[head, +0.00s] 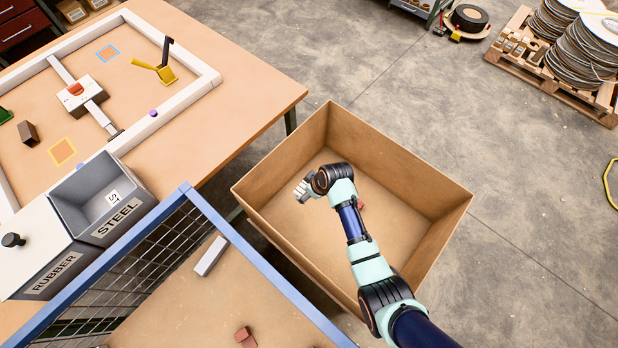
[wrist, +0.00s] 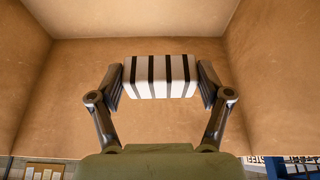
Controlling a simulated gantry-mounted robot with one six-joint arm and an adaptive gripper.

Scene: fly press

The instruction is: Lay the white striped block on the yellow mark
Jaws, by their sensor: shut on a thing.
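The white striped block, white with dark bands, is clamped between the two fingers of my gripper, clear in the wrist view (wrist: 158,76). In the head view my gripper (head: 303,190) is at the large open brown box, with the box walls around it; its exact height is unclear. The yellow mark (head: 62,151) is a yellow square outline on the wooden table at the left, well away from my gripper. Its inside looks bare.
A brown block (head: 28,133) lies left of the mark. A white frame (head: 190,93) borders that table area. The grey STEEL bin (head: 75,215) and a blue-railed mesh fence (head: 185,190) stand between box and mark. A blue-outlined square (head: 108,52) lies farther back.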

